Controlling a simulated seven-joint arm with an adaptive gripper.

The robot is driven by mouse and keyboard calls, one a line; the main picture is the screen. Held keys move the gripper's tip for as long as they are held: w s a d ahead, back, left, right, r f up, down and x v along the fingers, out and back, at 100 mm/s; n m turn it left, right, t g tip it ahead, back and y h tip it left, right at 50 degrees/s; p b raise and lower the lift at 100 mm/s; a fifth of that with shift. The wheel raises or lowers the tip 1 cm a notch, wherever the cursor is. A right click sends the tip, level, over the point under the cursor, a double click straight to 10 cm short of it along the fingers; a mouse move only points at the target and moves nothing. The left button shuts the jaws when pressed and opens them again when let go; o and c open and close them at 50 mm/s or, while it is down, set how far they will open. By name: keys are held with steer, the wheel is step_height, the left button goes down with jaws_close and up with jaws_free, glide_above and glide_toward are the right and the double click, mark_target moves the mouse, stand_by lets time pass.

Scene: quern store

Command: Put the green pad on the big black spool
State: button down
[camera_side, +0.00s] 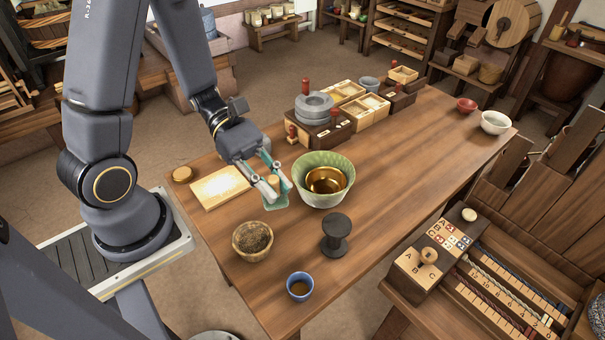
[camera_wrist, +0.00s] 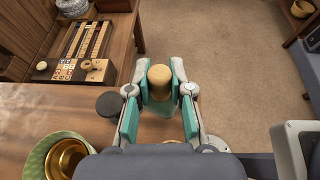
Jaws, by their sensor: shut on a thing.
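My gripper (camera_side: 272,184) is shut on the round wooden knob of the green pad (camera_side: 277,204). In the wrist view the tan knob sits between my teal fingers (camera_wrist: 160,85), with part of the pad (camera_wrist: 160,108) showing below it. The big black spool (camera_side: 336,226) stands upright on the table, to the right of and nearer the side camera than my gripper. Its dark round top (camera_wrist: 110,104) shows left of my fingers in the wrist view. That top is bare.
A green bowl holding a brass bowl (camera_side: 325,182) stands close right of my gripper. A pale board (camera_side: 220,187) lies left. Bare tabletop (camera_side: 293,235) lies between pad and spool.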

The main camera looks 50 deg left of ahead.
steer(key=shift+f, duration=0.55)
steer(key=w+d+f, duration=0.3)
steer(key=w+f, duration=0.1)
steer(key=w, duration=0.5)
glide_above(337, 224)
step_height(337, 224, down, 6)
steer(key=shift+s+r, duration=0.1)
steer(key=shift+s, duration=0.05)
steer(key=shift+w+f, duration=0.15)
steer(key=shift+f, duration=0.75)
steer(key=shift+w+f, duration=0.1)
steer(key=shift+f, duration=0.75)
steer(key=c, duration=1.1)
jaws_free()
steer(key=shift+f, duration=0.1)
steer(key=shift+o, duration=0.2)
